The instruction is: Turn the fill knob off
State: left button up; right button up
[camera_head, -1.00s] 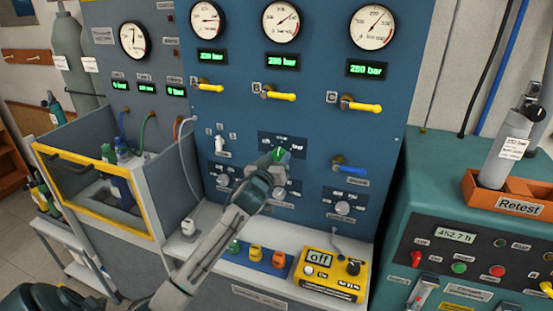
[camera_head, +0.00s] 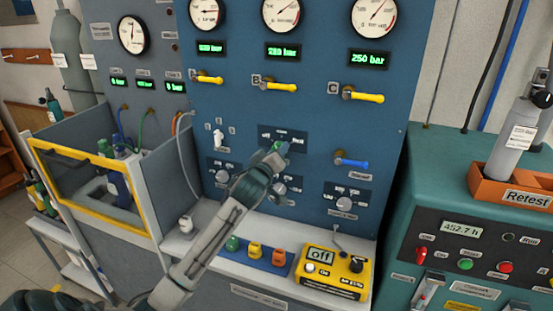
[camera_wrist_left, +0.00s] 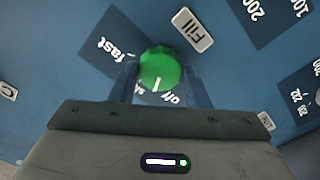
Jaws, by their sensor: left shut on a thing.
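The green fill knob (camera_wrist_left: 160,68) sits on the blue panel, next to a white "Fill" label (camera_wrist_left: 193,30). Around it are the words "fast" on the left and "off" (camera_wrist_left: 171,98) below right; another word at the lower left is partly hidden. The knob's white mark points down in the wrist view, between that hidden word and "off". My left gripper (camera_wrist_left: 160,80) is at the knob, one finger on each side, shut on it. In the head view the gripper (camera_head: 276,154) covers most of the green knob (camera_head: 281,146). My right gripper is not in view.
Yellow valve levers (camera_head: 275,86) and gauges are above on the panel. A blue lever (camera_head: 352,162) is to the right. Below, a shelf holds coloured caps (camera_head: 255,250) and a yellow device (camera_head: 333,272) reading "off". A teal console (camera_head: 450,200) stands at the right.

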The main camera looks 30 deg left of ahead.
pick_arm(q)
jog(key=n+b, duration=0.3)
jog(key=n, duration=0.3)
jog(key=shift+f, duration=0.1)
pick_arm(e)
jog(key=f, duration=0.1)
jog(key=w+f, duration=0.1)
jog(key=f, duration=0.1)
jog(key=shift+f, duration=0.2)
pick_arm(q)
jog(key=shift+n, duration=0.3)
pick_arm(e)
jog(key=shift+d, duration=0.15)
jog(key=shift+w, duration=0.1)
pick_arm(q)
jog(key=o, duration=1)
